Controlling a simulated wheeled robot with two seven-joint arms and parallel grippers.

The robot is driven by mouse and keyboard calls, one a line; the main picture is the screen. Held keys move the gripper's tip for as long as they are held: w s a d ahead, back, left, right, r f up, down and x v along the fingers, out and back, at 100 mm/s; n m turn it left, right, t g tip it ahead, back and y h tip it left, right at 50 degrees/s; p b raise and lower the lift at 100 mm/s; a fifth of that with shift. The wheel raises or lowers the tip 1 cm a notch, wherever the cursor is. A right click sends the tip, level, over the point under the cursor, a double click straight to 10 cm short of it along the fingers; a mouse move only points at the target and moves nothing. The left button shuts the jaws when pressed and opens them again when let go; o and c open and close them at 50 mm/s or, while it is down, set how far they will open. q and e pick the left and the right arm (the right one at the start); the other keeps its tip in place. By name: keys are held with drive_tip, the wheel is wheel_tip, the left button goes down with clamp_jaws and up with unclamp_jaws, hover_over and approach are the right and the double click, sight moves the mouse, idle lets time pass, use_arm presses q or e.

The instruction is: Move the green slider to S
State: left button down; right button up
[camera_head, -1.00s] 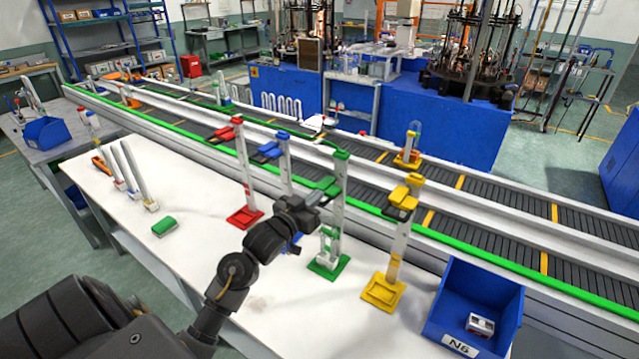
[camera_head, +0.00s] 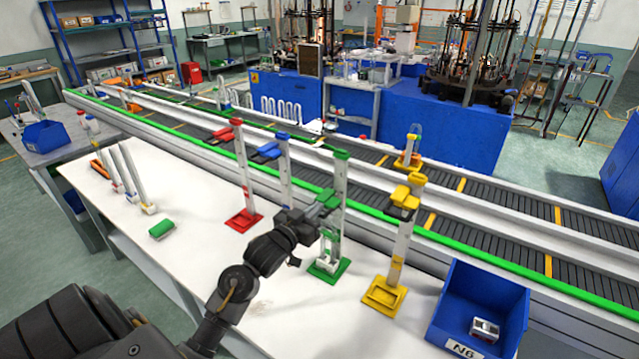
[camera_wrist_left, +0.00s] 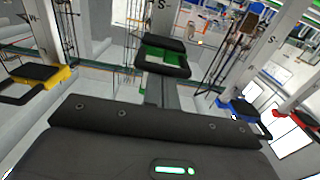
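The green slider (camera_head: 328,198) is on the upright white post (camera_head: 337,225) with the green base (camera_head: 328,269), below the post's green top. My left gripper (camera_head: 321,206) is at the slider from the left and appears shut on it. In the left wrist view the green slider (camera_wrist_left: 160,58) with its dark frame lies straight ahead of the gripper body. The fingers meet it, though their tips are partly hidden. A letter S shows on the post above the slider in that view. My right gripper is not in view.
Posts with red (camera_head: 240,170), blue (camera_head: 284,170) and yellow (camera_head: 403,235) parts stand close on both sides. A blue bin (camera_head: 480,290) sits at the table's right end. A green block (camera_head: 162,229) lies on the left. A conveyor (camera_head: 470,220) runs behind.

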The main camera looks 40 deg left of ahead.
use_arm(q)
wheel_tip(320, 180, down, 5)
drive_tip(key=b, duration=0.2)
drive_tip(key=shift+b, duration=0.4)
idle(0.5)
drive_tip(key=shift+r, duration=0.1)
drive_tip(key=shift+r+p, duration=0.7)
drive_tip(key=shift+p, duration=0.2)
drive_tip(key=shift+s, duration=0.15)
drive_tip(key=s+p, duration=0.4)
drive_tip(key=s, duration=0.5)
drive_tip(key=shift+s, duration=0.35)
drive_tip(key=shift+d+f, duration=0.1)
drive_tip(key=shift+d, duration=0.05)
